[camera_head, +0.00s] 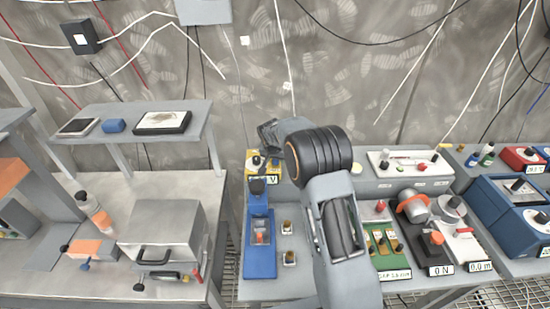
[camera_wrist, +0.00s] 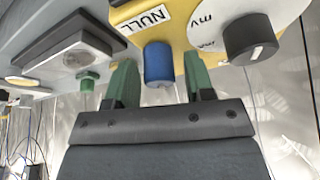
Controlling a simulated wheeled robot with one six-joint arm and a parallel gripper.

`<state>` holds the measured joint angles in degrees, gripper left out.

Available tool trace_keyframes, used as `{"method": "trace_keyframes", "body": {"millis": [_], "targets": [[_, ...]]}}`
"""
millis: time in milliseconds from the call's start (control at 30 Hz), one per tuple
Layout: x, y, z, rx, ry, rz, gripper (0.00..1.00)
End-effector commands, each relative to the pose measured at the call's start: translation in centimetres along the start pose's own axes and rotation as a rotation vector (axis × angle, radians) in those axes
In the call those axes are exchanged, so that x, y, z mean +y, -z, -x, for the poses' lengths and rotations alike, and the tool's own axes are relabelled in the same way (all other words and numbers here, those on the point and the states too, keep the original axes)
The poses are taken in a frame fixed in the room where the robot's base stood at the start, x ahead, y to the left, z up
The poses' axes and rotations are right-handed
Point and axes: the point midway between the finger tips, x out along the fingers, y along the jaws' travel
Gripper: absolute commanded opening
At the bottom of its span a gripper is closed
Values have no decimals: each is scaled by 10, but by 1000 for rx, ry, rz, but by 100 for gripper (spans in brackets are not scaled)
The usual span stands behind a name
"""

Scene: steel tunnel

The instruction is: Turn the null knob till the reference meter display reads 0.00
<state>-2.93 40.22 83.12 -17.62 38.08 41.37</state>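The null knob (camera_wrist: 158,64) is a blue cylinder below the NULL label on a yellow meter box (camera_wrist: 190,20). My gripper (camera_wrist: 160,85) has its two green fingers on either side of the knob, with a gap on both sides. It is open and holds nothing. A black selector knob (camera_wrist: 250,38) on a white dial marked mV is to the right. In the head view, the yellow meter (camera_head: 255,160) is at the back of the bench, partly behind my arm. Its display (camera_head: 272,180) shows only a V; the digits cannot be read. The null knob is hidden there.
A blue device (camera_head: 260,240) stands in front of the meter. Right of my arm are a green board (camera_head: 388,255) and other instruments with displays. A grey box (camera_head: 160,235) is on the left table. In the wrist view, a green knob (camera_wrist: 89,80) is left of my fingers.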

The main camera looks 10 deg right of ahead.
Motion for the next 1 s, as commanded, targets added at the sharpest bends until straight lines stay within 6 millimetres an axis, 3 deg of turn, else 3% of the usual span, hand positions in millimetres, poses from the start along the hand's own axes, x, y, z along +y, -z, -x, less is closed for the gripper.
{"method": "trace_keyframes", "body": {"millis": [67, 433, 667, 1000], "targets": [[0, 0, 0, 0, 0, 0, 41], [0, 0, 0, 0, 0, 0, 5], [-1, -1, 0, 0, 13, 27, 5], [0, 0, 0, 1, 92, 215, 5]]}}
